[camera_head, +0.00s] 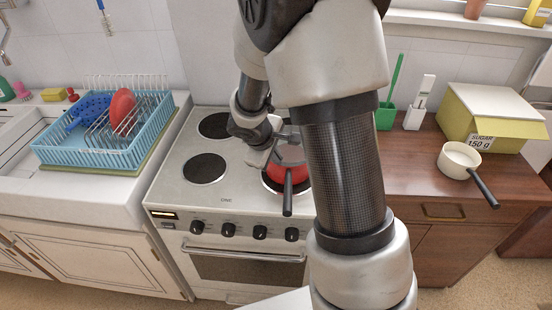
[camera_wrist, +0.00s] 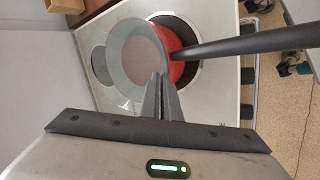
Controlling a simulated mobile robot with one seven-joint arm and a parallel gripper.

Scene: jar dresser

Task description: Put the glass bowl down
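The glass bowl (camera_wrist: 133,62) is a see-through, greyish round bowl in the wrist view. It shows over the red pot (camera_wrist: 175,45), overlapping part of it; whether it touches the pot is unclear. My gripper (camera_wrist: 161,82) has its fingers close together at the bowl's near rim and appears shut on it. In the head view my gripper (camera_head: 272,143) is at the red pot (camera_head: 290,175), with the bowl (camera_head: 291,153) faintly visible above it. The pot sits on the front right burner, its black handle pointing to the front. My arm hides part of the stove.
The stove (camera_head: 165,188) has two bare burners on its left. A blue dish rack (camera_head: 75,158) stands left of it. On the right wooden counter (camera_head: 405,172) are a cream saucepan (camera_head: 458,158), a sugar box (camera_head: 490,110) and a green holder (camera_head: 385,118). The counter's front is clear.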

